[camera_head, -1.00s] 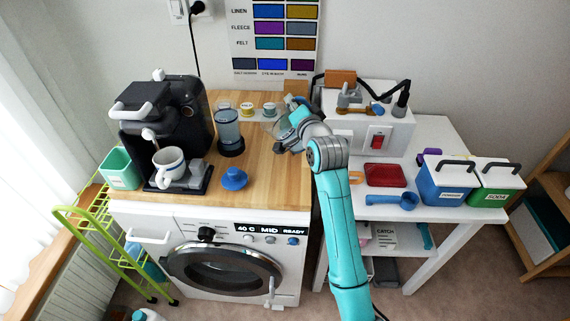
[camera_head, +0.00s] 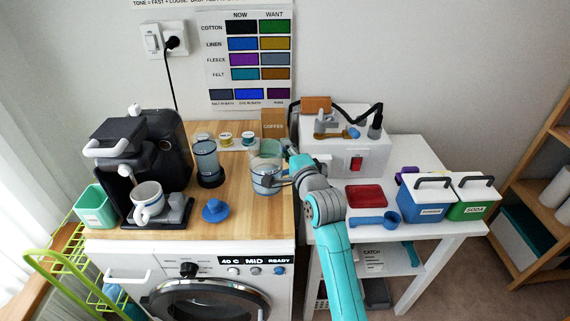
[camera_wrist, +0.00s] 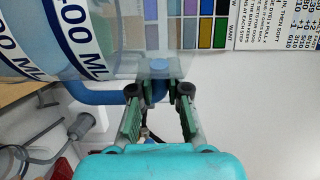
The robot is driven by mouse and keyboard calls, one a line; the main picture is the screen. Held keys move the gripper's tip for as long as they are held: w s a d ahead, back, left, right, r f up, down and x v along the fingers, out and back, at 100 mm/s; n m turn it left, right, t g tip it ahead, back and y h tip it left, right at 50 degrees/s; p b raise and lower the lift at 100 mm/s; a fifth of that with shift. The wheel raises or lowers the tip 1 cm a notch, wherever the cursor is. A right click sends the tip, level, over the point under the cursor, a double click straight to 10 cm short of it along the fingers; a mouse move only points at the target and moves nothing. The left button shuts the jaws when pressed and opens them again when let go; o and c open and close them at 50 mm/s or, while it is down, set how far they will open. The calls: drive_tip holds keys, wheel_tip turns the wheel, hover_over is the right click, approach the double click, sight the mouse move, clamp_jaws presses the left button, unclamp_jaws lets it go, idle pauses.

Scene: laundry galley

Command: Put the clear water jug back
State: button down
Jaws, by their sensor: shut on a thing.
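The clear water jug (camera_head: 265,180) is upright at the right part of the wooden counter top (camera_head: 238,205). I cannot tell whether its base touches the wood. My gripper (camera_head: 287,181) is at its right side, shut on its handle. In the wrist view the jug (camera_wrist: 62,40) fills the upper left, appearing sideways with large "400 ML" print. There, the two fingers of my gripper (camera_wrist: 158,92) close around the blue handle (camera_wrist: 112,92). Part of the handle is hidden by the fingers.
A pale green cup (camera_head: 270,148) and a brown coffee box (camera_head: 274,123) stand just behind the jug. A dark-based clear canister (camera_head: 206,160) and a blue lid-like piece (camera_head: 215,210) are to its left. A white machine (camera_head: 345,150) stands to the right.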

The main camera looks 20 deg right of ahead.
drive_tip(key=shift+f, duration=2.15)
drive_tip(key=c, duration=1.2)
unclamp_jaws()
drive_tip(key=shift+o, duration=0.2)
drive_tip(key=s, duration=1.2)
drive_tip(key=shift+a, duration=0.15)
